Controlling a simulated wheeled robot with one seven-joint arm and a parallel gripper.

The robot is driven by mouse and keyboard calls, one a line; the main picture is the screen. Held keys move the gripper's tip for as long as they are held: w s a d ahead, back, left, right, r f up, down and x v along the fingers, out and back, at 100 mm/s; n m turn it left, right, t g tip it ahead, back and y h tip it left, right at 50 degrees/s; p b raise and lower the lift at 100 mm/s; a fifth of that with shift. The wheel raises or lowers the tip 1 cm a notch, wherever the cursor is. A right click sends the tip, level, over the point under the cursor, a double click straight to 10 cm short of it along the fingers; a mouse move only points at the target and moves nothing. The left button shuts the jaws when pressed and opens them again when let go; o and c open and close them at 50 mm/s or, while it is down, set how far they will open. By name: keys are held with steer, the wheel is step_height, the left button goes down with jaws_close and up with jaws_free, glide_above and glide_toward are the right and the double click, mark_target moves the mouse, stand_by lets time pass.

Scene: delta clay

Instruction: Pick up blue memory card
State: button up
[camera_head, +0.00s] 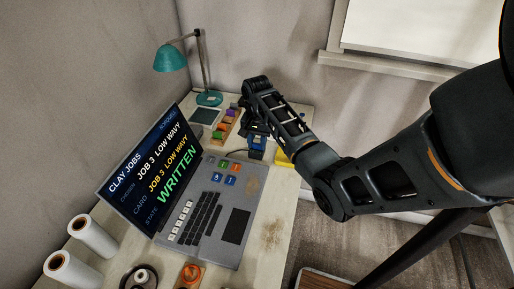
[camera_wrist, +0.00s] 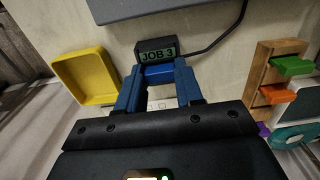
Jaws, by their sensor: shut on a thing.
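The blue memory card (camera_wrist: 158,70) shows as a blue piece between the fingertips of my gripper (camera_wrist: 158,75) in the wrist view. My gripper's blue fingers are shut on it. Just beyond the card is a small dark box (camera_wrist: 146,46) with a lit "JOB 3" label and a cable. The card is right up against the box in the picture; I cannot tell whether part of it sits inside. In the head view my gripper (camera_head: 257,142) points down at the table behind the laptop, and the card cannot be made out there.
The laptop (camera_head: 207,205) shows "WRITTEN" on its screen. A yellow tray (camera_wrist: 82,75) lies left of my gripper in the wrist view. A wooden rack (camera_wrist: 258,78) with coloured pieces stands at right. A teal lamp (camera_head: 170,58) stands at the table's back.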

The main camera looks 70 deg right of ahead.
steer(key=c, duration=0.5)
steer(key=shift+c, duration=0.2)
